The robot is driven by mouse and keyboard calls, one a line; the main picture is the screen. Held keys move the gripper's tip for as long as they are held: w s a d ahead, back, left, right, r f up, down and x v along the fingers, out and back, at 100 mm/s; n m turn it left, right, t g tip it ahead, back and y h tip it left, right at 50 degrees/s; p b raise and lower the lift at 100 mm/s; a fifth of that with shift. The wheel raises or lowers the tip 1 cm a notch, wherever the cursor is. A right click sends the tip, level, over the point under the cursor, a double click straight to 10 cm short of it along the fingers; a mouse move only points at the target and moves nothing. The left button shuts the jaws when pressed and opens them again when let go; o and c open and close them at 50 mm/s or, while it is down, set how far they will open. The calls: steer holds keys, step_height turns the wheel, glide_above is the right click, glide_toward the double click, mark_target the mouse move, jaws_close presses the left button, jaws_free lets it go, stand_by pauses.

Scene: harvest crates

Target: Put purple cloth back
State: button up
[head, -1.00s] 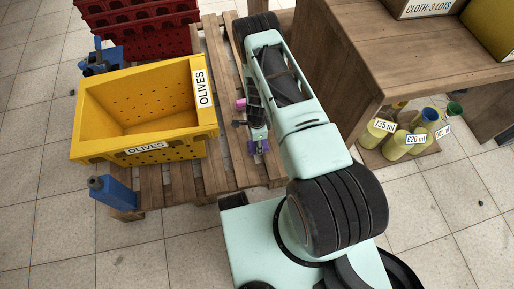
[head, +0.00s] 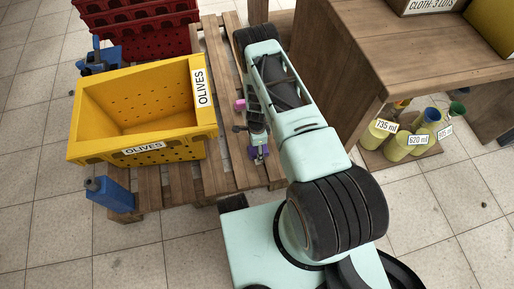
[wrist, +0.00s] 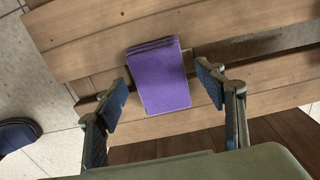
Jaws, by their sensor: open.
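The purple cloth (wrist: 158,78) is a folded rectangular stack lying on wooden pallet slats in the wrist view. My gripper (wrist: 163,85) is open, with one blue-padded finger to the left of the cloth and one to the right, apart from it. The fingers appear above the cloth; their exact height is unclear.
A yellow OLIVES crate (head: 143,147) stands on the pallet (head: 186,182), left of my arm. Blue bottles (head: 110,194) stand near it, red crates (head: 135,30) behind.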

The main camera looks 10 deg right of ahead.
steer(key=shift+r+p, duration=0.35)
steer(key=shift+p, duration=0.25)
step_height(320, 180, up, 10)
steer(key=p, duration=0.3)
steer(key=shift+r, duration=0.15)
